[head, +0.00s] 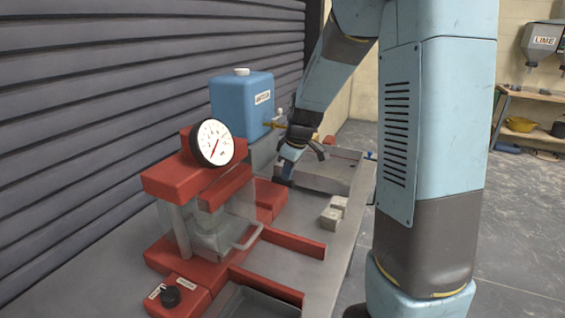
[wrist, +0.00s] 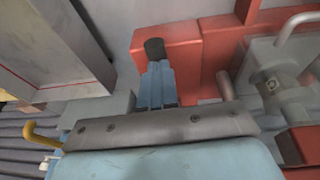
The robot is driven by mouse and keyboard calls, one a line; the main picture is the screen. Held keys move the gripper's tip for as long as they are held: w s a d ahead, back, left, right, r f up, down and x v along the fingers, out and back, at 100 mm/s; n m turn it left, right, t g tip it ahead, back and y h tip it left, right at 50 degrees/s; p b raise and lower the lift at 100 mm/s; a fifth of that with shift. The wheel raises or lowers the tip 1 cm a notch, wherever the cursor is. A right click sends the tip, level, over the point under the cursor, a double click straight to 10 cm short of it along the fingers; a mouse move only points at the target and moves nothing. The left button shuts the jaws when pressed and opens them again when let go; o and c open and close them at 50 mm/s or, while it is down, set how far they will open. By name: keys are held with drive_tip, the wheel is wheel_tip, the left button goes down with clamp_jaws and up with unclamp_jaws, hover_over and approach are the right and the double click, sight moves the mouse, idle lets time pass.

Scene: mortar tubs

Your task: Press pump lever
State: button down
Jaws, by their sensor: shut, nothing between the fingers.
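The red press (head: 200,180) with a round white dial gauge (head: 212,143) stands on a grey bench. A red pump block (head: 268,200) sits at its base; it also shows in the wrist view (wrist: 185,50). In the wrist view a black round-ended grip (wrist: 154,48), apparently the pump lever's end, shows in front of the block. My gripper (head: 287,176) is shut and empty, low over the bench by the pump block. In the wrist view its blue fingers (wrist: 156,72) overlap the grip's lower end; I cannot tell whether they touch. The rest of the lever is hidden.
A blue water tank (head: 242,98) with a brass tap stands behind the press. A grey tray (head: 325,172) and small pale blocks (head: 333,213) lie right of my gripper. Red rails (head: 292,243) extend at the front. A slatted wall closes the left.

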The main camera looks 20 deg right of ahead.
drive_tip(key=shift+s+d+f, duration=0.1)
drive_tip(key=shift+f, duration=0.6)
drive_tip(key=shift+s+f, duration=0.2)
drive_tip(key=shift+f, duration=0.2)
drive_tip(key=shift+s, duration=0.1)
drive_tip(key=s+d+v, duration=0.1)
drive_tip(key=v, duration=1.3)
drive_tip(key=shift+d+f, duration=0.2)
drive_tip(key=shift+f, duration=0.1)
drive_tip(key=shift+s, duration=0.1)
